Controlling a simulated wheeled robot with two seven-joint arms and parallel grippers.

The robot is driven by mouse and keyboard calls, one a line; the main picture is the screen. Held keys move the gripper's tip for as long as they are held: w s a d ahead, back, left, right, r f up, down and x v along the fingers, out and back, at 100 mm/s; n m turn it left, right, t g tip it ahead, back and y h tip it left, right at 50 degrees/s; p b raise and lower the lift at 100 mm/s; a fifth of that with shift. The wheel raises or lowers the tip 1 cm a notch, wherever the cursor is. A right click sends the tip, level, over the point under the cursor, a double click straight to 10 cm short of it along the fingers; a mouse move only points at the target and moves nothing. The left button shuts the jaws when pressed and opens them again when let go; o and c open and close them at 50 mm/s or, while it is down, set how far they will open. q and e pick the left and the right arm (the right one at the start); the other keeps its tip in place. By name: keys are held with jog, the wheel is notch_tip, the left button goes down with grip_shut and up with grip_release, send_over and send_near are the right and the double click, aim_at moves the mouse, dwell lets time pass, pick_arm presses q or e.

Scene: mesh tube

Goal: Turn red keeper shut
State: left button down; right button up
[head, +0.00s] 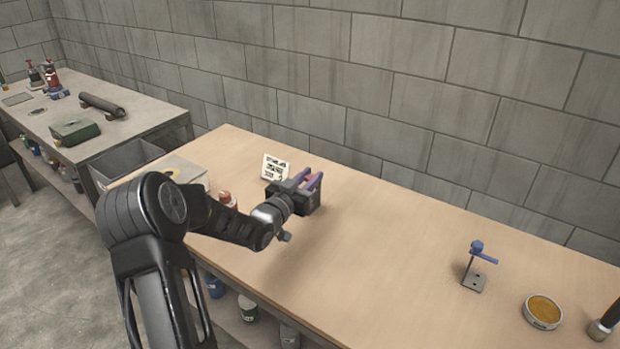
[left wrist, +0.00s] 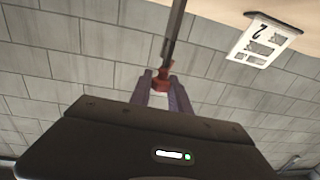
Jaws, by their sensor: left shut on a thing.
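The red keeper (left wrist: 162,75) shows in the left wrist view as a small red piece at the foot of a dark upright bar (left wrist: 175,35). My left gripper (left wrist: 163,90) is shut on it, with one bluish finger on each side. In the head view, my left gripper (head: 309,181) is at a dark block-shaped fixture (head: 307,203) on the wooden bench, and a bit of red shows between its fingers. The wrist and fingers hide much of the fixture, so I cannot tell the keeper's angle. My right gripper is not in view.
A printed white card (head: 275,167) stands behind the fixture. A blue-topped stand (head: 477,265), a round tin (head: 542,311) and a brush (head: 603,325) are at the right of the bench (head: 400,240). The middle of the bench is clear. A block wall (head: 420,90) runs behind.

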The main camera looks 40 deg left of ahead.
pick_arm(q)
jog(key=m+h, duration=0.2)
jog(key=h, duration=0.1)
jog(key=shift+r, duration=0.2)
jog(key=shift+m+h+p, duration=0.35)
jog(key=shift+m+h, duration=0.45)
jog(key=shift+h, duration=0.3)
jog(key=shift+f+m+g+h, duration=0.1)
jog(key=shift+m+g+h, duration=0.2)
jog(key=shift+h, duration=0.3)
jog(key=c, duration=1.2)
grip_release()
jog(key=shift+s+f, duration=0.1)
jog(key=v, duration=0.7)
jog(key=shift+s+b, duration=0.3)
jog(key=shift+b, duration=0.15)
